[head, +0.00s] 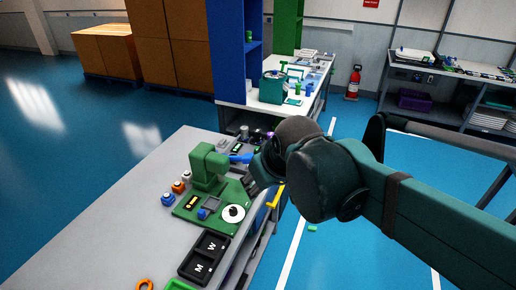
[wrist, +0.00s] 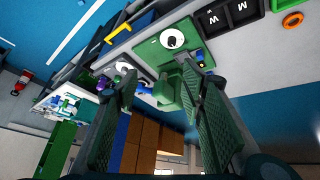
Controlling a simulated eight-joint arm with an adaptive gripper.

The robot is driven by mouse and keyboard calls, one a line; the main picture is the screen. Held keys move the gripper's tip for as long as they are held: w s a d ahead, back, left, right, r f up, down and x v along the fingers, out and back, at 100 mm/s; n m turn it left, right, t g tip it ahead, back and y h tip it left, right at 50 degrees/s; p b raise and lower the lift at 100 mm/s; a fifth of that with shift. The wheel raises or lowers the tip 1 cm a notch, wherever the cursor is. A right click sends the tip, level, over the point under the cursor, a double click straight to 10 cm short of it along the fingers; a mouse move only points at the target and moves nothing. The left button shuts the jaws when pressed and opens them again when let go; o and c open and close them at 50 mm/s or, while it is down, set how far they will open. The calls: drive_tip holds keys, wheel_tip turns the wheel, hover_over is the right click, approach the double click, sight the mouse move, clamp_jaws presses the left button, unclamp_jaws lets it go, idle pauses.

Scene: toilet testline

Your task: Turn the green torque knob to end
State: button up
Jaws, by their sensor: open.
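A green test fixture (head: 205,168) with an upright post and overhanging arm stands on a green base plate (head: 183,212) on the grey bench. In the wrist view its green body (wrist: 176,92) shows between and beyond my fingers. A white dial with a black centre (head: 233,213) sits on the plate; it also shows in the wrist view (wrist: 171,39). I cannot tell which green part is the torque knob. My gripper (head: 250,184) is just right of the fixture, above the plate's right side. In the wrist view my gripper (wrist: 160,78) has its fingers apart with nothing held.
Orange and blue buttons (head: 168,199) stand left of the plate. Black trays marked W and M (head: 204,257) and an orange ring (head: 144,285) lie nearer. A yellow handle (head: 274,197) is at the bench's right edge. The bench's left side is clear.

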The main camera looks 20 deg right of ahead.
drive_tip(key=w+d+r+n+g+p, duration=0.15)
drive_tip(key=w+d+n, duration=0.25)
drive_tip(key=w, duration=1.1)
drive_tip(key=w+d+n+g, duration=0.2)
drive_tip(key=w+d+n, duration=0.2)
drive_tip(key=w, duration=1)
drive_tip(key=w+d+f+n+g, duration=0.1)
drive_tip(key=w+d+f+n, duration=0.1)
drive_tip(key=w+d+f, duration=0.2)
drive_tip(key=w+d+f+n+p, duration=0.1)
drive_tip(key=w+d+f+n, duration=0.2)
drive_tip(key=w+f, duration=0.7)
drive_tip(key=w+d+f+n+g+p, duration=0.1)
drive_tip(key=w+d+f+n, duration=0.2)
drive_tip(key=w+d+f, duration=0.2)
drive_tip(key=shift+w+d+f+g, duration=0.1)
drive_tip(key=shift+w+f+g, duration=0.25)
drive_tip(key=shift+w+f, duration=1.2)
drive_tip(key=shift+w+d+f, duration=0.2)
drive_tip(key=shift+w+f, duration=0.05)
drive_tip(key=shift+f, duration=0.2)
drive_tip(key=shift+f, duration=0.15)
drive_tip(key=shift+f+b, duration=0.35)
drive_tip(key=shift+f, duration=3.4)
drive_tip(key=c, duration=0.9)
